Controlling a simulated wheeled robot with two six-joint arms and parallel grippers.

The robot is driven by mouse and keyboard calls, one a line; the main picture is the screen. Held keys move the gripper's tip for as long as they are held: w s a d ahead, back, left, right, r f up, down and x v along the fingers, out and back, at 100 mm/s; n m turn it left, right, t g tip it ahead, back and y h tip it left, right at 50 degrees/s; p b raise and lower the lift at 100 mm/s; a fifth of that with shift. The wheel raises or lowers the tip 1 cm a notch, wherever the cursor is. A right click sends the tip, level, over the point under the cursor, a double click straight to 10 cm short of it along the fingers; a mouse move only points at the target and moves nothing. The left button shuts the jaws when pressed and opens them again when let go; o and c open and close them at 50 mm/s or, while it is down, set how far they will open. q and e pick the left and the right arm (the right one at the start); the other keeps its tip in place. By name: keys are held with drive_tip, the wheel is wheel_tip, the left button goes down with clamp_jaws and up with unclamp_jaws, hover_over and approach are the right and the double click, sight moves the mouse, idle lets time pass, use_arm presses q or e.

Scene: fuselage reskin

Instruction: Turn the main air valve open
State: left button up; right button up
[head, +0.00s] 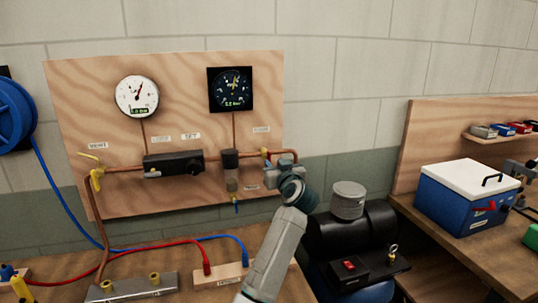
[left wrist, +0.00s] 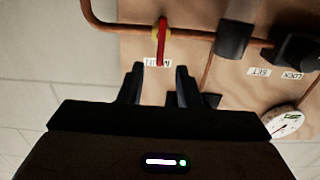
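The main air valve (left wrist: 162,36) shows in the left wrist view as a red lever on a yellowish body on the copper pipe. The lever lies across the pipe, over the upside-down MAIN label (left wrist: 157,62). My left gripper (left wrist: 160,72) is open; its two dark fingers are apart, with the lever's end just beyond the gap and nothing clearly held. In the head view my left gripper (head: 272,170) is at the right end of the pipe board and partly hides the valve (head: 265,153). My right gripper is in neither view.
The wooden board (head: 80,130) carries two gauges, a black regulator (head: 173,163), a filter (head: 230,160) and a yellow-handled vent valve (head: 96,178). A black compressor (head: 350,235) stands right of my arm. A blue cooler-like box (head: 465,200) sits on the right bench.

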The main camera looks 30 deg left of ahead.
sight(270, 156)
use_arm(q)
drive_tip(key=p+x, duration=0.1)
drive_tip(key=x, duration=0.6)
drive_tip(key=shift+w+a, duration=0.15)
drive_tip(key=shift+w, duration=0.05)
clamp_jaws()
